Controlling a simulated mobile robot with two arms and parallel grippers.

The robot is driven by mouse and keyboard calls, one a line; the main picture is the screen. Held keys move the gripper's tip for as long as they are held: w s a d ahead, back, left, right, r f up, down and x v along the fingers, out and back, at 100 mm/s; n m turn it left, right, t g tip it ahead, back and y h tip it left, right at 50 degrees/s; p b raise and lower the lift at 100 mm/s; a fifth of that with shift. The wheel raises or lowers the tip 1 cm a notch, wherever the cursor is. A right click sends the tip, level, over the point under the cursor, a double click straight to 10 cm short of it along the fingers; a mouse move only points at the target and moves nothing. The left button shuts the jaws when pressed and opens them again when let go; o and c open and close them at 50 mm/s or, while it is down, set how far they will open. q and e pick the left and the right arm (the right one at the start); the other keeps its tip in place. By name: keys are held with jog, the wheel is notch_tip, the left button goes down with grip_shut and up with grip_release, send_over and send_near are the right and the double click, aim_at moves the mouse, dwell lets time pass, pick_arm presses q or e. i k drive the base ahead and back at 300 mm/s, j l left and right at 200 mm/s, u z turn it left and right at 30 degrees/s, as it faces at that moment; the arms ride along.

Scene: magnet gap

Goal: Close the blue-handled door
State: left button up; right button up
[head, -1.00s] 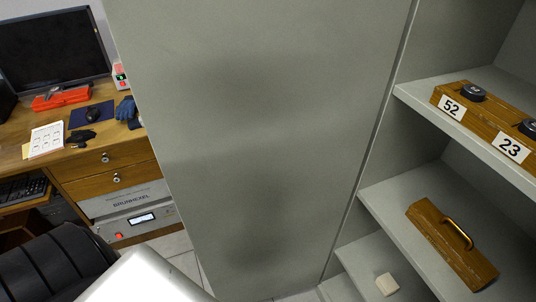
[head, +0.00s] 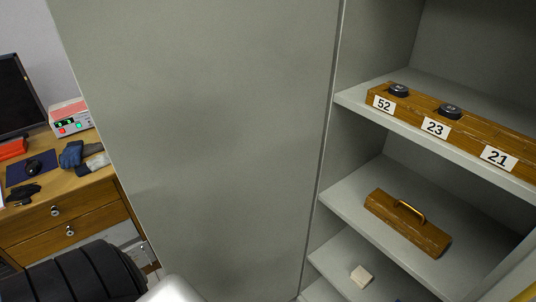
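A large grey panel (head: 200,140) fills the middle of the head view and looks like a cabinet door standing open. Its right edge meets the open cabinet (head: 375,115). No blue handle shows on the visible face, so I cannot confirm that this is the blue-handled door. Neither of my grippers is in view. A smooth white shape at the bottom edge, left of centre, may be part of me.
Cabinet shelves (head: 440,145) hold a wooden block row (head: 462,130) labelled 52, 23 and 21, a handled wooden block (head: 400,225) and a small pale block (head: 361,276). A desk (head: 62,215) stands left. A black ribbed object (head: 75,275) is at lower left.

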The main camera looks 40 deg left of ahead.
aim_at(209, 116)
jog(key=k+j+z, duration=0.2)
jog(key=j, duration=0.25)
jog(key=j+z, duration=0.15)
jog(key=j, duration=0.25)
jog(key=k+j+z, duration=0.2)
jog(key=j, duration=0.2)
jog(key=j+z, duration=0.15)
jog(key=j, duration=0.25)
jog(key=k+j+z, duration=0.2)
jog(key=k+j, duration=0.05)
jog(key=j, duration=0.1)
